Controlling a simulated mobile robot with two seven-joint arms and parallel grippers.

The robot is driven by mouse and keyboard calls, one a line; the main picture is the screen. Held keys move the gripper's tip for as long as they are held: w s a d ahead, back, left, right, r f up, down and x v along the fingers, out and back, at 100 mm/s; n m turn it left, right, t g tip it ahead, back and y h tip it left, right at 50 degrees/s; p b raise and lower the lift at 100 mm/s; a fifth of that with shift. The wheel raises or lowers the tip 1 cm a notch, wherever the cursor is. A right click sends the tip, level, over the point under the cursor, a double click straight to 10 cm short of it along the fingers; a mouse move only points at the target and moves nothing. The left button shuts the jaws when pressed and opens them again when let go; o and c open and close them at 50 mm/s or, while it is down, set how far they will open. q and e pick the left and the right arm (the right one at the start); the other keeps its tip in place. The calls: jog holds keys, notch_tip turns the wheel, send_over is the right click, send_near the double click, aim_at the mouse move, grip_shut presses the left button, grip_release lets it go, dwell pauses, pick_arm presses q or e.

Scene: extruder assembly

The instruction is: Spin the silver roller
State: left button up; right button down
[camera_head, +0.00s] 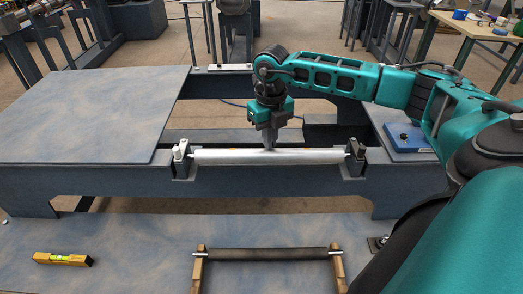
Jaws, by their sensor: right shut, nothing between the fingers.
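The silver roller (225,157) lies level across the frame, its ends held in two dark brackets, the left one (182,158) and the right one (355,158). My right gripper (269,147) points straight down over the roller's middle, its fingers shut and empty. The fingertips are at the roller's upper edge; I cannot tell whether they touch it. My left gripper is not in view.
A dark roller (265,254) rests on wooden supports on the near surface. A yellow spirit level (62,259) lies at the near left. A blue box (408,137) sits on the right panel. The large left panel (90,110) is bare.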

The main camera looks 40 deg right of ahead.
jog(key=shift+s, duration=0.1)
jog(key=shift+s+a+r, duration=0.1)
jog(key=shift+s+a, duration=0.1)
jog(key=shift+a, duration=0.05)
jog(key=shift+s+a+p, duration=0.35)
jog(key=shift+s+a, duration=0.05)
jog(key=shift+s, duration=0.05)
jog(key=shift+s+a+f, duration=0.4)
jog(key=shift+s+f, duration=0.15)
jog(key=shift+s, duration=0.05)
jog(key=shift+r, duration=0.1)
notch_tip(320, 180, up, 2)
jog(key=shift+w+d+r+p, duration=0.1)
jog(key=shift+w+r+p, duration=0.05)
jog(key=shift+p, duration=0.8)
jog(key=shift+r, duration=0.4)
